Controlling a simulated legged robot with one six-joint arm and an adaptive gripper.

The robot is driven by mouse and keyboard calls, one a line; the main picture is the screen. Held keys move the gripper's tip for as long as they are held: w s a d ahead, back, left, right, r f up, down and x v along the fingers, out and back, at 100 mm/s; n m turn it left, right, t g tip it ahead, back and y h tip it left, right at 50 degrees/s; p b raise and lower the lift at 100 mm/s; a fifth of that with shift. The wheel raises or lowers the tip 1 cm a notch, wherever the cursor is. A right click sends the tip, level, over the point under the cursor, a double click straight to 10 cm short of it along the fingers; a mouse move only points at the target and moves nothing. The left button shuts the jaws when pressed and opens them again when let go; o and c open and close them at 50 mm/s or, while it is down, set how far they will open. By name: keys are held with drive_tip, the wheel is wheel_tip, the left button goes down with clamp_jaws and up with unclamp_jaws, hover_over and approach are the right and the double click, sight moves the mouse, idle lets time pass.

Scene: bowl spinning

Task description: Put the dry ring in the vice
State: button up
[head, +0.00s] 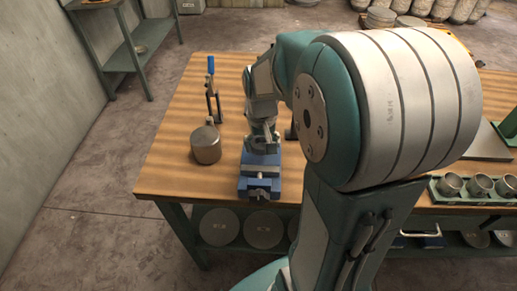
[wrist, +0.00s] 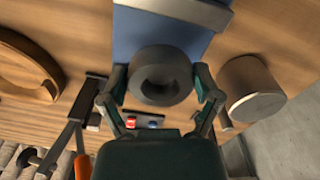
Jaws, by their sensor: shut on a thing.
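My gripper (wrist: 160,85) is shut on a dark grey ring (wrist: 136,78), with one finger on each side of it. The ring's round hole faces the wrist camera. Beyond the ring lies the blue vice (wrist: 145,30), with a pale metal bar across it. In the head view my gripper (head: 262,143) is just above and behind the front of the blue vice (head: 258,186), near the bench's front edge. The ring cannot be made out there. I cannot tell whether the ring touches the vice.
A metal cylinder (head: 206,148) stands left of the vice on the wooden bench (head: 170,175). A clamp with a blue handle (head: 211,75) stands behind it. Several metal cups (head: 451,185) sit in a green tray at right. Bare wood lies left of the cylinder.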

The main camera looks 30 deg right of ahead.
sight(262, 158)
drive_tip(key=f, duration=0.3)
drive_tip(key=shift+w+d+f, duration=0.15)
drive_tip(key=shift+w+f, duration=0.05)
drive_tip(key=shift+f, duration=0.05)
drive_tip(key=shift+d, duration=0.15)
drive_tip(key=shift+f, duration=0.1)
drive_tip(key=o, duration=1.1)
drive_tip(key=shift+a, duration=0.3)
